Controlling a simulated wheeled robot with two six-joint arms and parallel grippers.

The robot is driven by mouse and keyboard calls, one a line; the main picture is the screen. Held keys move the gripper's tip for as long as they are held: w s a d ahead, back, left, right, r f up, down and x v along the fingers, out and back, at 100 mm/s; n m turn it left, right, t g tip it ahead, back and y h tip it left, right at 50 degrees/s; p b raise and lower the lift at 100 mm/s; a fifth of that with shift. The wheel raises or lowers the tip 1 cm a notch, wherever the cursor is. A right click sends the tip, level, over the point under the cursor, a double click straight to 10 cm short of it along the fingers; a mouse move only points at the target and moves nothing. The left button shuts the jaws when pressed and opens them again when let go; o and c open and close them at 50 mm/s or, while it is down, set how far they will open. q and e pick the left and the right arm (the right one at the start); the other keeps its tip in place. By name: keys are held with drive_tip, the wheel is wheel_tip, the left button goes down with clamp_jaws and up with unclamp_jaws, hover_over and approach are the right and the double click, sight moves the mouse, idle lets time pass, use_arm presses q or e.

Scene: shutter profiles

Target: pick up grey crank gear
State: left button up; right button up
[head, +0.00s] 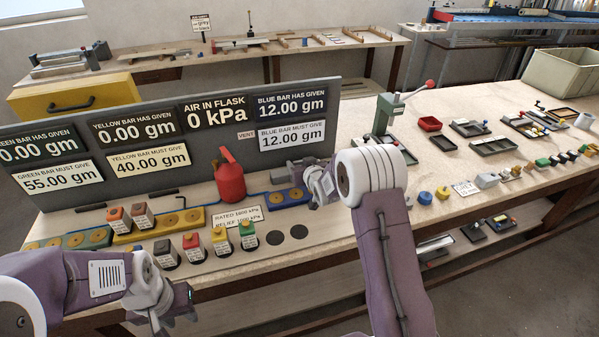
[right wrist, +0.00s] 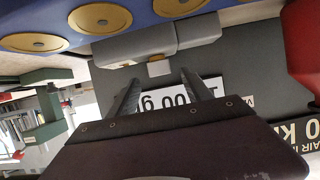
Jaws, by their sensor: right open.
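Small grey pieces (head: 487,181) lie beside a label reading "GREY" (head: 466,188) on the bench's right half. They are too small for me to tell which is the grey crank gear. My right gripper (right wrist: 158,80) is open and empty. Grey blocks (right wrist: 150,45) lie beyond its fingertips, beside a blue bar with gold discs (right wrist: 180,8). In the head view my right arm hides part of the bench. My left gripper (head: 188,300) is low at the front left, and I cannot make out its jaws.
A grey display board (head: 245,142) stands along the back left of the bench. A red flask (head: 229,177) stands before it, near several coloured weights (head: 192,248). A green press with a red-knobbed lever (head: 386,112) and small trays (head: 494,147) stand to the right.

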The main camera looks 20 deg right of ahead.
sight(298, 162)
drive_tip(key=x, duration=0.4)
drive_tip(key=shift+f, duration=0.2)
drive_tip(key=shift+s+a+r, duration=0.1)
drive_tip(key=shift+s+r, duration=0.05)
drive_tip(key=shift+c, duration=1.2)
clamp_jaws()
